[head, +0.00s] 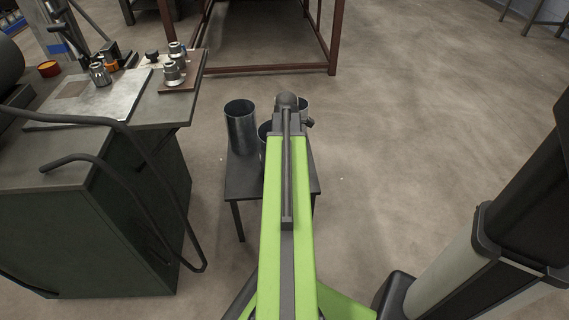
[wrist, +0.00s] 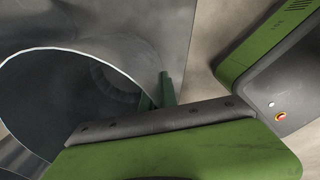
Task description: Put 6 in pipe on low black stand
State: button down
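The low black stand (head: 240,180) is a small dark table on the floor, in the middle of the head view. A grey metal pipe (head: 241,128) stands upright on its left part. A second pipe (head: 264,140) and a third (head: 304,103) are partly hidden by my arm. I cannot tell which one is the 6 in pipe. In the wrist view a wide open pipe (wrist: 70,75) fills the left side. My gripper (wrist: 157,97) has its dark green fingers at that pipe's rim, seemingly either side of the wall. Whether they are clamped is unclear.
A dark workbench (head: 95,225) with curved black handles stands close on the left, with metal fittings (head: 174,68) on top. A reddish-brown frame (head: 270,69) stands behind. The floor (head: 430,120) to the right is mostly clear.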

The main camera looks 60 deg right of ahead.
jog(key=shift+w+a+r, duration=0.1)
jog(key=shift+r, duration=0.05)
jog(key=shift+f, duration=0.2)
jog(key=c, duration=1.7)
grip_release()
notch_tip(320, 180, up, 13)
jog(key=p, duration=1.2)
jog(key=shift+f, duration=0.3)
